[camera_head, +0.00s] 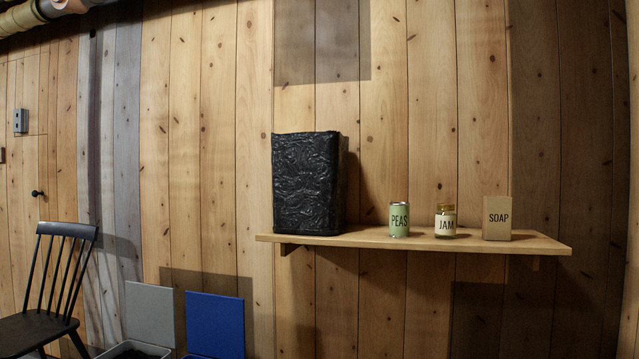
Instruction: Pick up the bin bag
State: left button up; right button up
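A black, wrinkled, box-shaped bundle (307,183), which looks like the bin bag, stands upright at the left end of a wooden wall shelf (480,242). Its front face is glossy and creased, and its right side is in shade. Nothing touches it on its right. Neither of my grippers shows in the head view.
On the shelf to the right stand a green PEAS can (399,219), a JAM jar (445,221) and a SOAP box (497,218). Below left are a black chair (48,290), a bin with a grey lid (150,313) and a blue lid (215,322).

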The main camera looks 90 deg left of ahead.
aim_at(310, 170)
jog(key=u, duration=0.5)
jog(key=l+u, duration=0.15)
jog(key=u, duration=1.25)
jog(key=k+l+u, duration=0.1)
jog(key=u, duration=0.85)
jog(key=k, duration=0.05)
